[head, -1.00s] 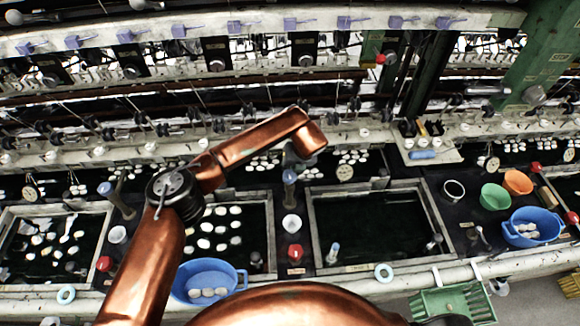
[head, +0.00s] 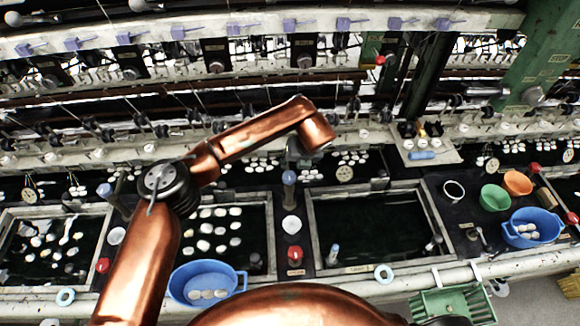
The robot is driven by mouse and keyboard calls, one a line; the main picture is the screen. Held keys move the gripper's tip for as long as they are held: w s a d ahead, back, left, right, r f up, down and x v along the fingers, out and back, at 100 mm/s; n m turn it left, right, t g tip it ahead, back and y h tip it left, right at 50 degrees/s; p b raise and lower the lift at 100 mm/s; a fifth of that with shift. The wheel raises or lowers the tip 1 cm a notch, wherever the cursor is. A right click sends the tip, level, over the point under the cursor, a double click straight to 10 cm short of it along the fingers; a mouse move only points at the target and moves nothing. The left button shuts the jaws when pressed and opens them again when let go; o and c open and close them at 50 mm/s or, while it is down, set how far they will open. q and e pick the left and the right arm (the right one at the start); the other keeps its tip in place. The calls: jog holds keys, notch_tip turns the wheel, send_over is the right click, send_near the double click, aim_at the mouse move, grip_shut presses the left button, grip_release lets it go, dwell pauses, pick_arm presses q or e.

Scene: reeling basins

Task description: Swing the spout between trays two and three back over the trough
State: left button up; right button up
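Three dark water trays stand in a row: a left one (head: 104,240), a middle one (head: 270,235) with white cocoons, and a right one (head: 311,235) with no cocoons visible. Between the middle and right trays a blue-topped upright post (head: 289,178), apparently the spout's, rises from the dark divider. Its outlet and the way it points are not clear. My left gripper (head: 298,157) is just above and behind the post's top, partly hidden by my copper wrist. Its fingers are too dark to read, and contact cannot be told. My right gripper is not in view.
A white cup (head: 291,225) and a red-topped jar (head: 295,256) stand on the divider in front of the post. A blue basin (head: 205,275) with cocoons sits at the middle tray's front edge. Green (head: 494,197) and orange (head: 517,183) bowls stand at right.

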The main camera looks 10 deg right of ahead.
pick_arm(q)
jog(key=v, duration=0.6)
jog(key=shift+r, duration=0.1)
dwell(0.3)
